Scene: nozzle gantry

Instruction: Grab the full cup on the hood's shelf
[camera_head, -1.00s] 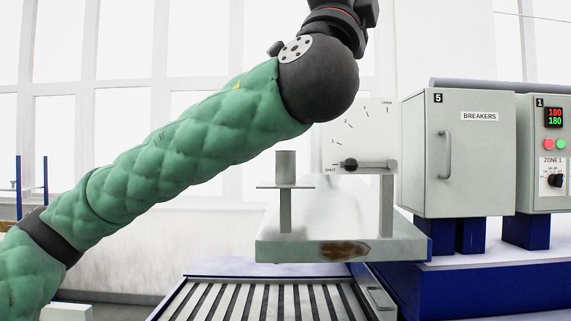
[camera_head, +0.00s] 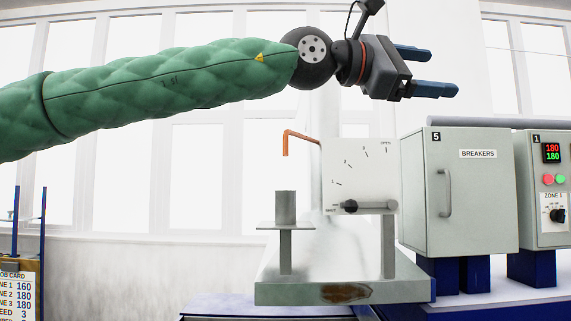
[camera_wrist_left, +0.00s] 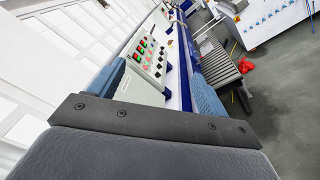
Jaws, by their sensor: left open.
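A grey metal cup (camera_head: 286,206) stands upright on a small shelf (camera_head: 270,226) on a post above the hood (camera_head: 300,292). I cannot see into the cup, so its fill is not visible. My left gripper (camera_head: 432,71) is open and empty, high up and to the right of the cup, with its blue fingers pointing right. In the left wrist view my gripper (camera_wrist_left: 160,85) has its fingers spread, with no cup between them. My right gripper does not show.
A copper spout (camera_head: 300,138) hangs above the cup. A dial plate with a lever (camera_head: 360,177) stands right of it. Grey breaker cabinets (camera_head: 470,200) stand farther right. A job card board (camera_head: 20,285) is at the lower left.

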